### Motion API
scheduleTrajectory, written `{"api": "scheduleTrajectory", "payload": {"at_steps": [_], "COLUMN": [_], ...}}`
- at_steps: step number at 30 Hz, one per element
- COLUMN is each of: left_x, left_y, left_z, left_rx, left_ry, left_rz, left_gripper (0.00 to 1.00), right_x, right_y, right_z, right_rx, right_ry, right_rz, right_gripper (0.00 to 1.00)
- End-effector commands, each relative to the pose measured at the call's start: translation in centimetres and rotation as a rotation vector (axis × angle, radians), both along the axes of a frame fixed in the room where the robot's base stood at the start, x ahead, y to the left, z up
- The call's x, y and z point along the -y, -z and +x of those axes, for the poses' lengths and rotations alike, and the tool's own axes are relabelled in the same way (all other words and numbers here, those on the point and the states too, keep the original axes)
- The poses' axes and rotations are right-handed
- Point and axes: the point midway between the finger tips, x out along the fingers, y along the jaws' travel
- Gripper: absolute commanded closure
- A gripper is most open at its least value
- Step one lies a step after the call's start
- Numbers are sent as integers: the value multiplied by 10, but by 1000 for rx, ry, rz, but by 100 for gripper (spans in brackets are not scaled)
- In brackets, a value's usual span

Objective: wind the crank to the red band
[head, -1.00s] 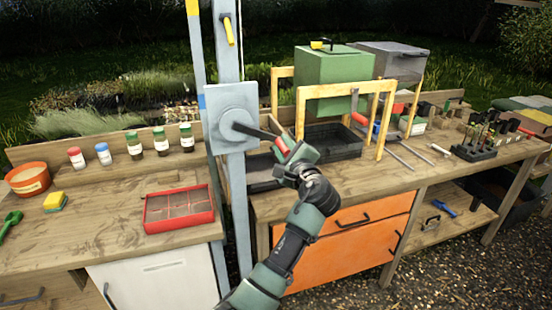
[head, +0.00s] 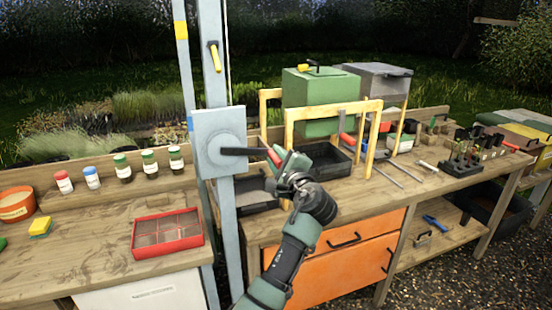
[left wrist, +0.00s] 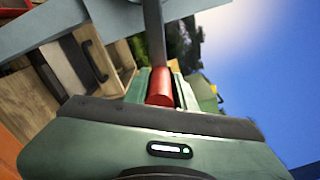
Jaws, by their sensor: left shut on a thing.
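The crank has a grey housing (head: 208,165) on an upright grey post and a dark arm (head: 243,151) that points right, almost level. Its red handle (head: 273,157) is at the arm's end, with my left gripper (head: 281,160) shut on it. In the left wrist view the red handle (left wrist: 160,88) sits between the green fingers, with the grey arm (left wrist: 153,35) beyond. A yellow band (head: 180,30) and a blue band (head: 190,124) show on the thinner post. A yellow hook-like piece (head: 214,56) is above the housing. I see no red band. My right gripper is out of view.
A wooden bench holds a red tray (head: 168,234), several jars (head: 149,161) and a yellow sponge (head: 40,226) on the left. Yellow frames (head: 334,107), a green box (head: 318,88) and dark trays stand to the right, close behind my left gripper.

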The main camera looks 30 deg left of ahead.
Motion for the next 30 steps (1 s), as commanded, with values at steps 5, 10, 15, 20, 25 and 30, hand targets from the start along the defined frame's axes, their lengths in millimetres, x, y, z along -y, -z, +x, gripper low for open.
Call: {"api": "scheduleTrajectory", "payload": {"at_steps": [5,10,15,20,25,30], "left_x": [-1,-1,-1,0,12,34], "left_y": [-14,-11,-8,-6,-4,-3], "left_z": [0,0,0,0,-9,-29], "left_rx": [20,15,12,10,12,13], "left_ry": [3,1,1,1,4,4], "left_rz": [18,15,11,9,8,7], "left_gripper": [55,55,55,55,55,55], "right_x": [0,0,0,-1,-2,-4], "right_y": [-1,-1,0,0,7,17], "right_z": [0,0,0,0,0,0], "right_rx": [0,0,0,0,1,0], "right_ry": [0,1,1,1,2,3], "right_rz": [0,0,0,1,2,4], "right_gripper": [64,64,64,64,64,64]}}
